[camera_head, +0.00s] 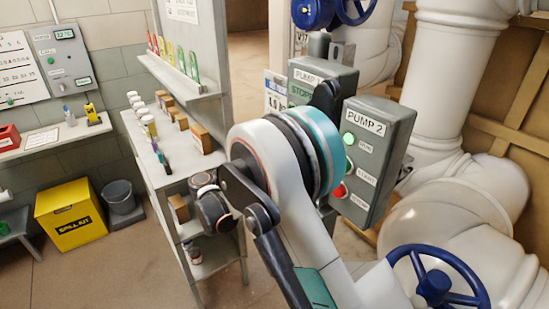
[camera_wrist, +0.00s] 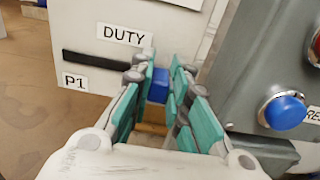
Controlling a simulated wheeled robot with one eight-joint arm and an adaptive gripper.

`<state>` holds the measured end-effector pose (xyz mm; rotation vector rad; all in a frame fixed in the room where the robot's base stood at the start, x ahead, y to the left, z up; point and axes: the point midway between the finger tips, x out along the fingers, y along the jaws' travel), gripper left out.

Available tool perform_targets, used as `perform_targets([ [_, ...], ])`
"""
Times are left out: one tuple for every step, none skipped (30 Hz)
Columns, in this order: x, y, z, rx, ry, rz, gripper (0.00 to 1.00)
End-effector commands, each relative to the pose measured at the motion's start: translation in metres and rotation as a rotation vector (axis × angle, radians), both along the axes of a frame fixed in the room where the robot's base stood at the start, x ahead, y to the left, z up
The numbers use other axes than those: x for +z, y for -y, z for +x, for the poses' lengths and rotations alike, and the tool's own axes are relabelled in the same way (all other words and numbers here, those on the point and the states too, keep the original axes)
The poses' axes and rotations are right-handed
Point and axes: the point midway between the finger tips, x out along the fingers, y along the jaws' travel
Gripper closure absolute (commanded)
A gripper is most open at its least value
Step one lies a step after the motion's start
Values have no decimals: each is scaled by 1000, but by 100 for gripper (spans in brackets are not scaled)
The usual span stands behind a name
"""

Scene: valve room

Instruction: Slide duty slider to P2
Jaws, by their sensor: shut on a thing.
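The duty slider is a blue knob (camera_wrist: 157,86) on a pale panel (camera_wrist: 180,20) in the wrist view. The panel carries a "DUTY" label (camera_wrist: 124,35), a dark horizontal slot (camera_wrist: 95,63) and a "P1" label (camera_wrist: 74,81) under the slot's left end. My gripper (camera_wrist: 161,74) is shut on the blue knob, with its teal-padded fingers on either side. The knob is well to the right of P1. My fingers hide the slot's right part, and no P2 label shows. In the head view my arm hides the slider and gripper.
A grey box with a blue push button (camera_wrist: 285,110) stands close to my right finger in the wrist view. The head view shows the PUMP 2 box (camera_head: 372,160), white pipes (camera_head: 440,75), a blue handwheel (camera_head: 437,288) and a shelf unit (camera_head: 185,165) around my arm.

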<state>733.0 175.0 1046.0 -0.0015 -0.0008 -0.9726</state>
Motion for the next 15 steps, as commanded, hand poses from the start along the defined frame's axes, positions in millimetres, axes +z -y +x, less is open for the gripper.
perform_targets([
  [-2,2,-2,-8,-3,2,100],
  [-2,2,-2,-8,-3,3,100],
  [-2,2,-2,-8,-3,3,77],
  [-2,2,-2,-8,-3,3,71],
  [-2,2,-2,-8,-3,3,64],
  [-2,2,-2,-8,-3,3,63],
  [-2,2,-2,-7,-3,2,63],
  [-2,2,-2,-7,-3,2,63],
  [-2,2,-2,-7,-3,2,63],
  [-2,2,-2,-6,-3,2,63],
  [-1,2,-2,-6,-3,2,63],
  [-1,1,-1,-6,-3,2,63],
  [-1,1,-1,-6,-2,1,63],
  [-1,1,-1,-5,-2,1,63],
  [-1,1,-2,-5,-2,1,63],
])
